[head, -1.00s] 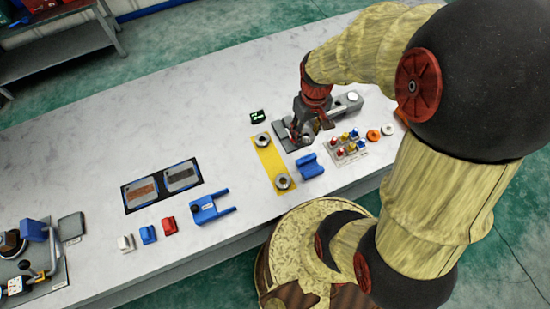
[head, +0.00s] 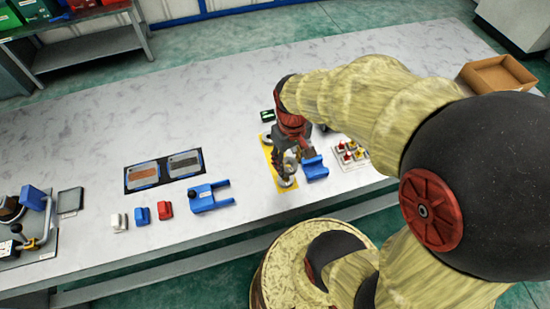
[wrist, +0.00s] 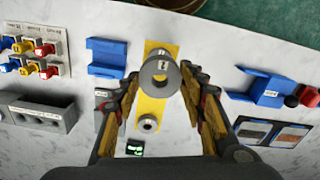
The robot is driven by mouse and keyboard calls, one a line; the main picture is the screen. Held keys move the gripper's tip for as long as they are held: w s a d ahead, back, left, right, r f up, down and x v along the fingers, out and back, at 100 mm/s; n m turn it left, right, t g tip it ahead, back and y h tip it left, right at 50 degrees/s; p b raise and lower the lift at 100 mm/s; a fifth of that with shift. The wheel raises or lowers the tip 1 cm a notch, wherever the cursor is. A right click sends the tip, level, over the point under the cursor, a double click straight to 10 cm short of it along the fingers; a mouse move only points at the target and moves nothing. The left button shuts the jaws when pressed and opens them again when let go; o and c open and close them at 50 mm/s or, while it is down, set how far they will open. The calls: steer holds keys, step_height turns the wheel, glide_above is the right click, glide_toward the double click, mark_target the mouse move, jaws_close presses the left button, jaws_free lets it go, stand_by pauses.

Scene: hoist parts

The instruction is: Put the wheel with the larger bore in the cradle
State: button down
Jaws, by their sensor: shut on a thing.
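My gripper (wrist: 161,88) is shut on a grey wheel (wrist: 161,86), whose round bore faces the wrist camera. In the head view, my gripper (head: 286,160) holds it above the near end of the yellow mat (head: 267,153). Another grey wheel (wrist: 161,53) shows partly behind the held one, at that end. A further grey wheel (wrist: 148,123) sits on the mat's other end. A blue block with a recess (wrist: 104,58), which may be the cradle, stands beside the mat. It also shows in the head view (head: 315,169), right of my gripper, with no wheel in it.
A blue two-pronged fixture (head: 208,197) stands left of the mat. A rack of coloured parts (head: 350,153) is to the right. A grey block with holes (wrist: 42,112) and a small green display (wrist: 134,148) are nearby. Bare table lies between the mat and the pronged fixture.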

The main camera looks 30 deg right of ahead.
steer(key=w+f+b, duration=0.1)
steer(key=w+f, duration=0.1)
steer(key=w, duration=0.1)
steer(key=w+d+f+b, duration=0.1)
steer(key=w+f, duration=0.1)
steer(key=w+d+f+b, duration=0.1)
steer(key=w+f, duration=0.2)
steer(key=shift+w+d, duration=0.2)
steer(key=shift+w, duration=0.1)
steer(key=shift+w+d+f+b, duration=0.15)
steer(key=shift+w+f+b, duration=0.3)
steer(key=shift+f, duration=0.05)
steer(key=shift+w+f+b, duration=0.15)
steer(key=shift+f+b, duration=0.2)
steer(key=shift+f, duration=0.5)
steer(key=shift+w+f+b, duration=0.1)
steer(key=shift+f+b, duration=0.2)
steer(key=shift+f, duration=0.55)
steer(key=shift+f, duration=0.2)
steer(key=c, duration=1.2)
jaws_free()
steer(key=shift+o, duration=0.6)
